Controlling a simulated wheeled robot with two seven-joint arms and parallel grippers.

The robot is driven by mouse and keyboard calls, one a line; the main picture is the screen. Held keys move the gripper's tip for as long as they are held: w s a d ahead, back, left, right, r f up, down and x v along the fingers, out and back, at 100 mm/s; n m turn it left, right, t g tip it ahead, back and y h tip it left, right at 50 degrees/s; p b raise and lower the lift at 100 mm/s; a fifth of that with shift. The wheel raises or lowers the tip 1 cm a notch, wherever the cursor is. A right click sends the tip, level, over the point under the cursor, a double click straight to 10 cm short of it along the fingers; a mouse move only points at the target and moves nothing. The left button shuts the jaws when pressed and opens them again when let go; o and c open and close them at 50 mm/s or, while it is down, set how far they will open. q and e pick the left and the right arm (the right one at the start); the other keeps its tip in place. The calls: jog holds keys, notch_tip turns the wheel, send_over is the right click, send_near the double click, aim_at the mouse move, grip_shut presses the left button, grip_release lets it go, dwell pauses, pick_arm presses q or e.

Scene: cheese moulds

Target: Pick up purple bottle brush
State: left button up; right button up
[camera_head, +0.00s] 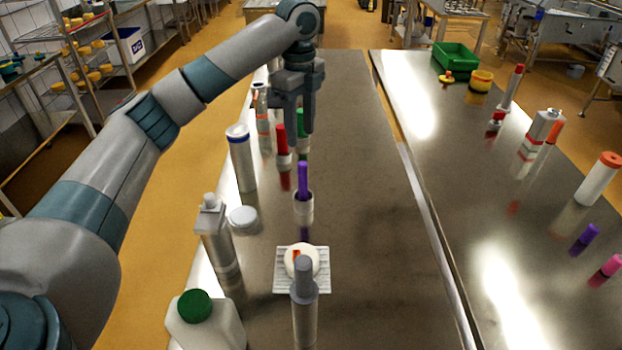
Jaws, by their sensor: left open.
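A purple-topped upright piece (303,180) with a pale lower part stands on the left steel table; I take it for the purple bottle brush. My left gripper (299,135) points down beyond and above it, apart from it. Its jaws are open and nothing shows held in them. Another purple piece (585,238) is on the right table. My right gripper is out of view.
Near the purple piece stand a red-topped piece (282,140), a blue-rimmed white cylinder (242,160) and a grey-white bottle (215,240). Closer are a white rack (282,283), a grey cylinder (305,305) and a green-capped jug (205,325). The left table's right half (370,200) is clear.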

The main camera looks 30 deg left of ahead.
aim_at(303, 163)
pick_arm(q)
jog(key=shift+w+d+f, duration=0.1)
jog(key=shift+d+f, duration=0.2)
jog(key=shift+f, duration=0.1)
notch_tip(303, 163, down, 10)
jog(key=p, duration=0.4)
jog(key=shift+r, duration=0.25)
jog(key=shift+f, duration=0.7)
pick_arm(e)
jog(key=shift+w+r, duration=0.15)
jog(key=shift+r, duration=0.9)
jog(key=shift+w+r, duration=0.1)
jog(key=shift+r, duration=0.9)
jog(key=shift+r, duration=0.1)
